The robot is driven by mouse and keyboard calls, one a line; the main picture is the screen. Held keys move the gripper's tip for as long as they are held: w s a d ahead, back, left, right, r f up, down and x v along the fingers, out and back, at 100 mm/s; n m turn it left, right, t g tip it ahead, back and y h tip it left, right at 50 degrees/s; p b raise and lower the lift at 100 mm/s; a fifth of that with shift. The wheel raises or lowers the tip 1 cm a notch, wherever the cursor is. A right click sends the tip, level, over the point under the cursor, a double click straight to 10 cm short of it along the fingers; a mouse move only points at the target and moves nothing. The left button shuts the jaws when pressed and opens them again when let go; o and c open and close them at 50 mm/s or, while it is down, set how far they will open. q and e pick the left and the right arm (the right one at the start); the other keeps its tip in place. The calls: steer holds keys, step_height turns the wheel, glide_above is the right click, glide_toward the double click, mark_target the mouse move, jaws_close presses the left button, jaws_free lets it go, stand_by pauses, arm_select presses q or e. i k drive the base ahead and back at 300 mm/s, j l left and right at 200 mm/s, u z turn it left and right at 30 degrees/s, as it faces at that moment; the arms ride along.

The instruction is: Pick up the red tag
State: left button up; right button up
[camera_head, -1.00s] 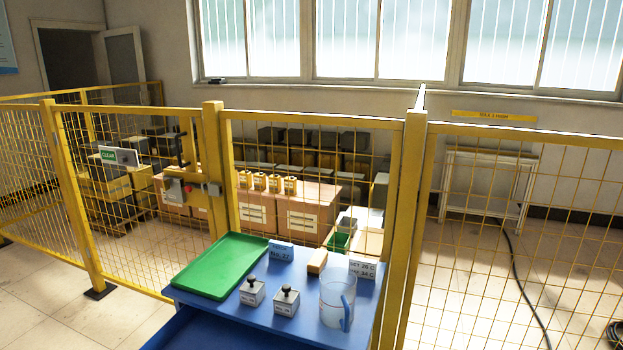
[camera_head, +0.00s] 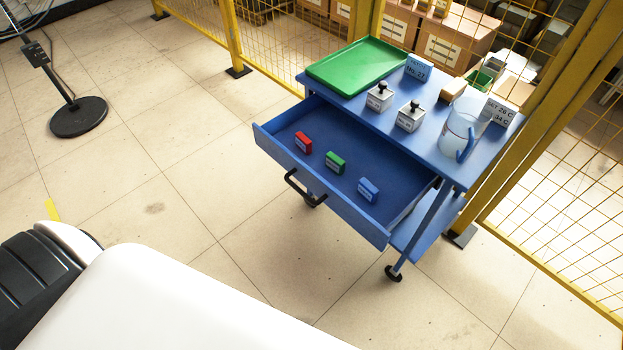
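Neither of my grippers shows in the head view.
The blue cart top (camera_head: 429,139) holds a green tray (camera_head: 358,65), two knobbed weights (camera_head: 379,97), a clear jug (camera_head: 459,131) and label cards. The yellow fence (camera_head: 540,140) runs behind it. A black-based stand (camera_head: 78,116) is at the left. Floor before the drawer is clear.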

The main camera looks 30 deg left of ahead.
mark_target(304, 143)
steer(key=k+j, duration=0.15)
steer(key=j, duration=0.2)
steer(key=k+j+z, duration=0.1)
steer(key=j, duration=0.3)
steer(key=k+j, duration=0.2)
steer(key=j, duration=0.15)
steer(key=k+j, duration=0.2)
steer(key=j, duration=0.15)
steer(key=i+z, duration=0.05)
